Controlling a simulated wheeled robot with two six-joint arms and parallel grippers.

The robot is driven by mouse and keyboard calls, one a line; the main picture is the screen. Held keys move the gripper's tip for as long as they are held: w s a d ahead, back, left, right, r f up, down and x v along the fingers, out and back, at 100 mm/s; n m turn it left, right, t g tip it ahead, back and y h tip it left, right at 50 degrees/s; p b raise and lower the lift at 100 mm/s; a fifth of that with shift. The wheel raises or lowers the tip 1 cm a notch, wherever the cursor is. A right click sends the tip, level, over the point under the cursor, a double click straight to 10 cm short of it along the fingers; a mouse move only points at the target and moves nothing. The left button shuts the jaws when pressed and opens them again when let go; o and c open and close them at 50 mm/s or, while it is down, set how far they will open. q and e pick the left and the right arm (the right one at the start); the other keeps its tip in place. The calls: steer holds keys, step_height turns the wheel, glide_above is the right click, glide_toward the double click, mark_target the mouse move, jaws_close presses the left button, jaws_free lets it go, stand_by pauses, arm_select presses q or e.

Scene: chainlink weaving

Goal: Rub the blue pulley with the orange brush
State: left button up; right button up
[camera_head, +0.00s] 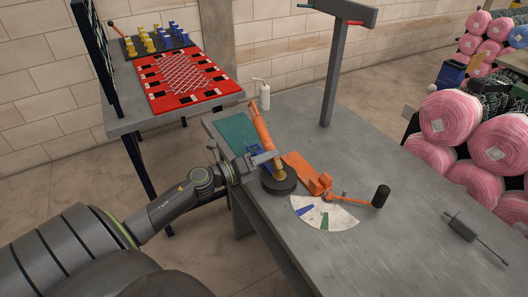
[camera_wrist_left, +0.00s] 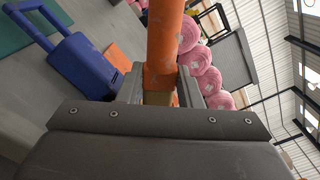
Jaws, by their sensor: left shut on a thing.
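The orange brush (camera_head: 263,129) stands tilted, its brass-coloured lower end (camera_head: 280,172) over a dark round base (camera_head: 279,184). Whether that end touches the base I cannot tell. My left gripper (camera_head: 268,159) is shut on the brush near its lower part. In the left wrist view the orange handle (camera_wrist_left: 164,40) runs up between the two fingers (camera_wrist_left: 160,88). The blue pulley (camera_head: 257,155) is just behind the gripper and partly hidden by it. In the left wrist view it shows as a blue block with a bracket (camera_wrist_left: 83,64), apart from the brush. My right gripper is out of view.
On the grey table (camera_head: 420,215) are a green mat (camera_head: 233,133), a white bottle (camera_head: 263,95), an orange bracket with an arm (camera_head: 320,184), a white marked dial (camera_head: 322,214) and a grey tool (camera_head: 463,228). A grey post (camera_head: 335,75) rises behind. The right front is mostly free.

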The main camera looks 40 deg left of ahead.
arm_select(q)
steer(key=shift+s+d+r+p, duration=0.1)
steer(key=shift+s+d+p, duration=0.2)
steer(key=shift+d+p, duration=0.4)
steer(key=shift+s+d+p, duration=0.25)
steer(key=shift+d+p, duration=0.35)
steer(key=shift+p, duration=0.05)
steer(key=shift+s+d+p, duration=0.3)
steer(key=shift+d+p, duration=0.05)
steer(key=shift+d, duration=0.3)
steer(key=shift+s+d+f, duration=0.1)
steer(key=shift+d+f, duration=0.05)
steer(key=shift+f, duration=0.05)
step_height(320, 180, up, 7)
steer(key=p, duration=0.7)
